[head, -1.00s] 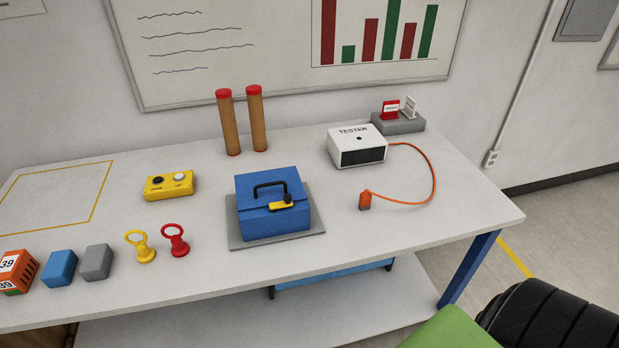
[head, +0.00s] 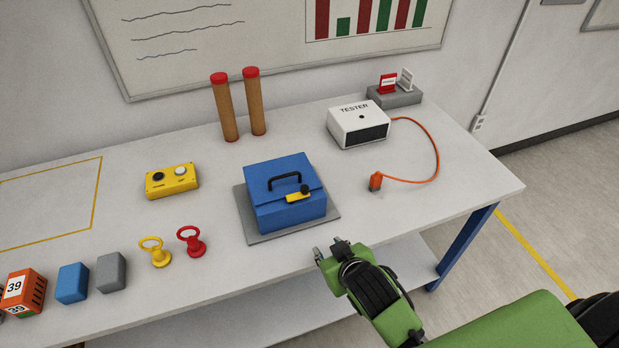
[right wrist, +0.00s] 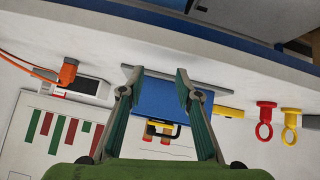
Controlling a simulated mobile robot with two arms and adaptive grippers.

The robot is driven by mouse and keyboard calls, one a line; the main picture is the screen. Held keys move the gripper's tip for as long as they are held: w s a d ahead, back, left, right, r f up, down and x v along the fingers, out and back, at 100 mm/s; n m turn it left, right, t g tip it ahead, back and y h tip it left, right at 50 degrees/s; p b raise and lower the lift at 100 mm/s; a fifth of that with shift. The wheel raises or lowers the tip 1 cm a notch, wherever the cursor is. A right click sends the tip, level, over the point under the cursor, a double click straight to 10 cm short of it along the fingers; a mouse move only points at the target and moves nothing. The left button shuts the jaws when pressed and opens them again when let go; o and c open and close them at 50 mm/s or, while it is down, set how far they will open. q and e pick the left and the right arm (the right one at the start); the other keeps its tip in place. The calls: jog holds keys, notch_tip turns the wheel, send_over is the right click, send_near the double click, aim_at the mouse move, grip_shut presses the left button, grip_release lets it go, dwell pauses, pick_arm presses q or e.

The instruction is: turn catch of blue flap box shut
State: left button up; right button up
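The blue flap box (head: 280,205) stands on a grey base plate (head: 252,226) on the table, its lid down and a black handle on top. Its yellow catch (head: 295,198) with a black knob lies roughly level across the lid's front edge. My right gripper (head: 330,250) is in front of the box at the table's front edge, apart from it and empty. The right wrist view shows its fingers (right wrist: 156,72) spread, with the blue box (right wrist: 155,98) beyond, between them. My left gripper is not in view.
The tester (head: 358,126) with an orange cable (head: 436,165) is at the back right.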

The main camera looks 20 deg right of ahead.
jog(key=w+a+r+n+t+y, duration=0.2)
jog(key=w+a+r+t, duration=0.2)
jog(key=w+r, duration=0.45)
jog(key=w+a+r+n+t+y, duration=0.1)
jog(key=w+a+r+t, duration=0.4)
jog(key=r, duration=0.6)
jog(key=a+r+n+g+y, duration=0.2)
jog(key=a+r+n+y, duration=1.05)
jog(key=r, duration=0.25)
jog(key=s+a+n+g+y, duration=0.4)
jog(key=a+n+g+y, duration=0.1)
jog(key=a+n+g, duration=0.4)
jog(key=g+h+p, duration=0.1)
jog(key=g+h, duration=0.6)
jog(key=h, duration=1.3)
send_over(304, 187)
notch_tip(304, 187, down, 11)
jog(key=shift+n, duration=0.45)
notch_tip(304, 187, down, 13)
jog(key=p, duration=0.4)
jog(key=shift+r+p, duration=0.2)
jog(key=shift+p, duration=0.1)
jog(key=shift+f, duration=0.45)
